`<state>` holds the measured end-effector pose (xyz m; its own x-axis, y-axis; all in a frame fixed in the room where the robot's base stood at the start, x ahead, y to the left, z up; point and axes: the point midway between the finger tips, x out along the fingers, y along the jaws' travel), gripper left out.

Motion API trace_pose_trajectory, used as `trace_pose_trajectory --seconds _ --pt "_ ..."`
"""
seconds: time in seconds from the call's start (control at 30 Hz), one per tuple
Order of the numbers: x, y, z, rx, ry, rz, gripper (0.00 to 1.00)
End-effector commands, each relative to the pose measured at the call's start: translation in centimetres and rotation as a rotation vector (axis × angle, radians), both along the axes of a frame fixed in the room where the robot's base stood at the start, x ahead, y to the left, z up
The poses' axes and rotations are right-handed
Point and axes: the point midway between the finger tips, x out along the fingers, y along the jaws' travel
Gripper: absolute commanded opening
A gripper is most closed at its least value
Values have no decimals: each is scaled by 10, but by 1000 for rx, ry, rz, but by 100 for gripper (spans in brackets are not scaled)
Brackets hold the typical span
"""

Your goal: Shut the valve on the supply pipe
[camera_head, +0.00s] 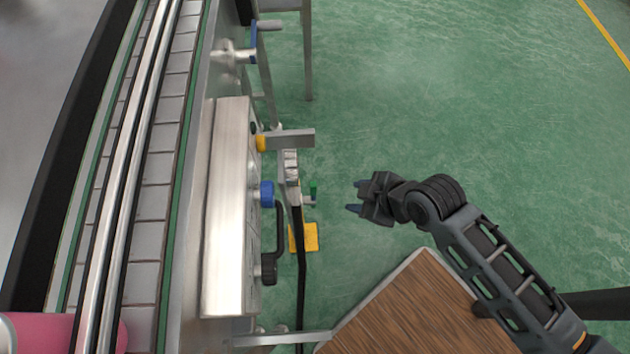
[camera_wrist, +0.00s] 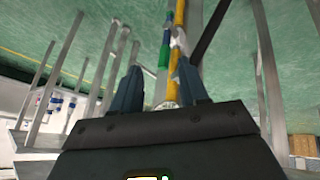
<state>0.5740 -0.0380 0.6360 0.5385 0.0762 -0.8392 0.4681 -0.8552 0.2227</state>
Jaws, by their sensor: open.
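A small green handle-like piece (camera_head: 313,187) on a short grey fitting sits beside the steel control box, near the picture's middle; I take it to be the valve. My gripper (camera_head: 357,196) is open and empty, to the right of it with a gap in the picture, its dark blue fingers pointing left at it. In the wrist view, a green and blue piece (camera_wrist: 165,52) and a yellow pipe-like length (camera_wrist: 178,40) show beyond and between the open fingers of my gripper (camera_wrist: 158,78). Whether the handle lies along or across the pipe is too small to tell.
A yellow tag (camera_head: 304,237) lies below the green piece. A wooden top (camera_head: 415,310) stands below my arm. Green floor (camera_head: 460,90) is clear above.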

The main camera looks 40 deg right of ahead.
Motion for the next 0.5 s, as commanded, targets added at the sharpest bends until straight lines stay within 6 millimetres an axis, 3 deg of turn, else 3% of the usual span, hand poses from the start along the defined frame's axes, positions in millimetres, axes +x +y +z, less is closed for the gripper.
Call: trace_pose_trajectory --seconds 0.03,0.2,0.33,0.5 --pt "20 -1 -6 2 35 45 44" --pt "62 4 -15 26 161 223 44" --pt "84 8 -12 51 217 334 44" --pt "95 11 -7 73 250 410 44"
